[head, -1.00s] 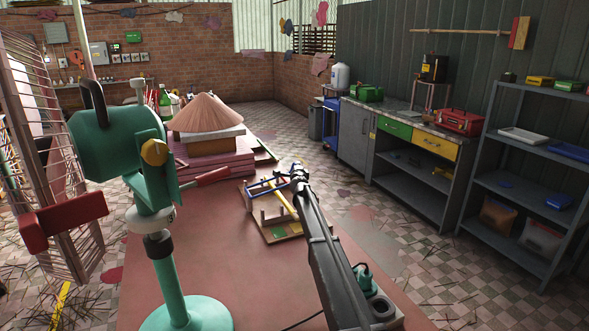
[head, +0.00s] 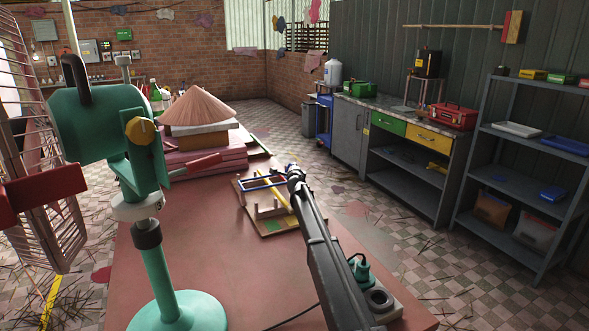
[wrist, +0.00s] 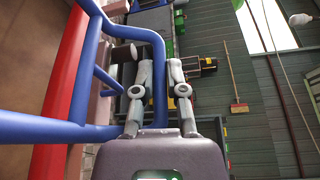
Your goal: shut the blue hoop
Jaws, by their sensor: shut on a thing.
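The blue hoop (head: 263,183) is a tube frame at the far end of a small wooden stand (head: 268,228) on the red-brown table. It shows large in the wrist view (wrist: 157,95), where its tube runs between my fingers. My gripper (head: 291,170) is at the right end of the hoop in the head view. In the wrist view my gripper (wrist: 160,75) is shut on the hoop's tube. The hoop looks raised above the stand's board; its exact tilt is hard to tell. My arm hides part of the stand's right side.
A teal pedestal machine (head: 165,260) stands at the near left of the table. Pink stacked slabs (head: 205,160) with a cone of sticks (head: 198,107) lie behind it. A small teal device (head: 361,270) sits right of my arm. The table's front middle is clear.

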